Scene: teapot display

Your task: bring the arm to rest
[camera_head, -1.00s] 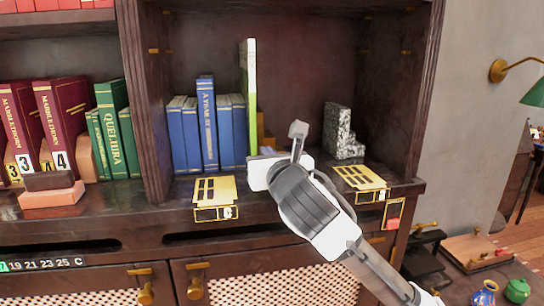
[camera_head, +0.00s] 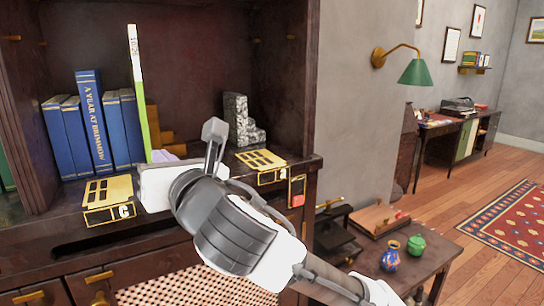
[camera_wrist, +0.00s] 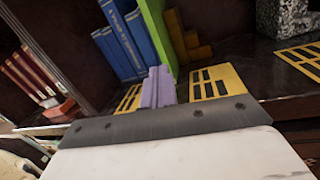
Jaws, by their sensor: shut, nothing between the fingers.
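My gripper (camera_head: 163,156) is at the front of the open shelf bay, its pale purple fingers mostly hidden behind my white hand in the head view. In the wrist view the fingers (camera_wrist: 158,85) are together, with nothing held between them. They point into the bay toward the tall green-and-white book (camera_head: 138,90), which also shows in the wrist view (camera_wrist: 158,30). I cannot tell the exact gap between the fingertips and the book. My arm reaches in from the lower right of the head view.
Blue books (camera_head: 92,118) stand left of the green-and-white book. A speckled stone bookend (camera_head: 238,120) stands to the right. Yellow slotted plates (camera_head: 107,190) lie along the shelf front. A low table (camera_head: 425,262) with a blue vase (camera_head: 390,252) and a green pot (camera_head: 416,245) is at right.

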